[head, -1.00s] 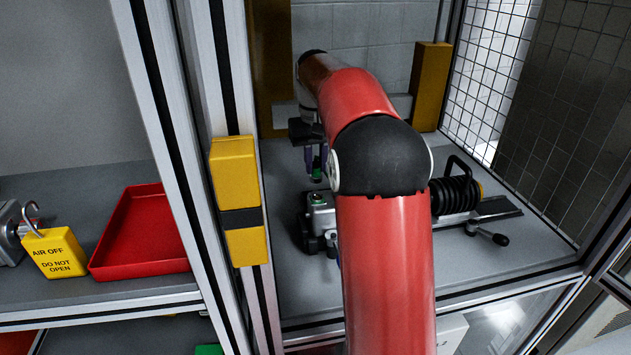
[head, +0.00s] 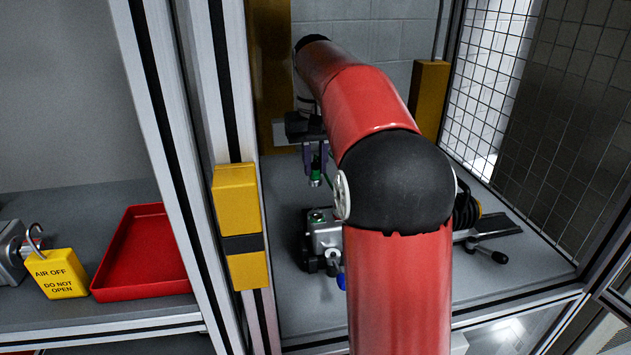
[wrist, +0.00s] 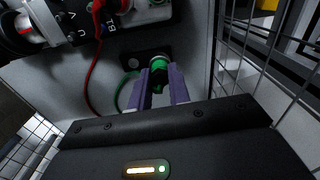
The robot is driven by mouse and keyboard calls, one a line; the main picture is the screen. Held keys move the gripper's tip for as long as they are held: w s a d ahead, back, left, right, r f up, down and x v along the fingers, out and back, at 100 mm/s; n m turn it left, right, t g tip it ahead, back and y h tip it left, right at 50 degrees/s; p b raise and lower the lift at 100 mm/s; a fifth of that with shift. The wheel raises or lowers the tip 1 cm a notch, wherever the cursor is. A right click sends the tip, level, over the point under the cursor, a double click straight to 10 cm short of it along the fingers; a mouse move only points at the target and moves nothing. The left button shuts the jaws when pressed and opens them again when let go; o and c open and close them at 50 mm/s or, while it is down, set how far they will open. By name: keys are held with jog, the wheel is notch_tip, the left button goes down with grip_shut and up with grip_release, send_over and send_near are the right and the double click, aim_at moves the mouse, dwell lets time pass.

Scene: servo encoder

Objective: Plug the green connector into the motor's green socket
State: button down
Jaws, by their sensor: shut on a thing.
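My gripper (head: 315,168) is shut on the green connector (head: 316,180), which hangs between its purple fingers, pointing down. In the wrist view the fingers (wrist: 161,90) are on either side of the green connector (wrist: 157,78), and a thin green cable (wrist: 122,92) curves off to its left. The grey motor (head: 324,236) stands on the bench below, with a green socket (head: 317,215) on its top. A clear gap separates connector and socket in the head view. My red arm hides the motor's right side.
A black unit with a red cable (wrist: 91,70) is at the wrist view's upper left. Wire mesh (head: 500,90) bounds the bench's right side. A yellow block (head: 237,200) sits on the post at left. A red tray (head: 140,255) and yellow tag (head: 55,275) lie beyond the post.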

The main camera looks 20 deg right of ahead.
jog(key=s+a+r, duration=0.3)
jog(key=s+r, duration=0.4)
jog(key=shift+m, duration=0.3)
jog(key=f+b, duration=0.2)
jog(key=f, duration=0.1)
jog(key=f+b, duration=0.1)
jog(key=f, duration=0.1)
jog(key=shift+s+d+f, duration=0.1)
jog(key=shift+s+f, duration=0.1)
jog(key=shift+s, duration=0.15)
jog(key=shift+f+b, duration=0.65)
jog(key=shift+f, duration=0.7)
jog(key=shift+p, duration=0.7)
jog(key=shift+f+b, duration=0.3)
jog(key=shift+f, duration=0.15)
dwell(0.6)
jog(key=c, duration=1.2)
grip_release()
jog(key=shift+c, duration=0.2)
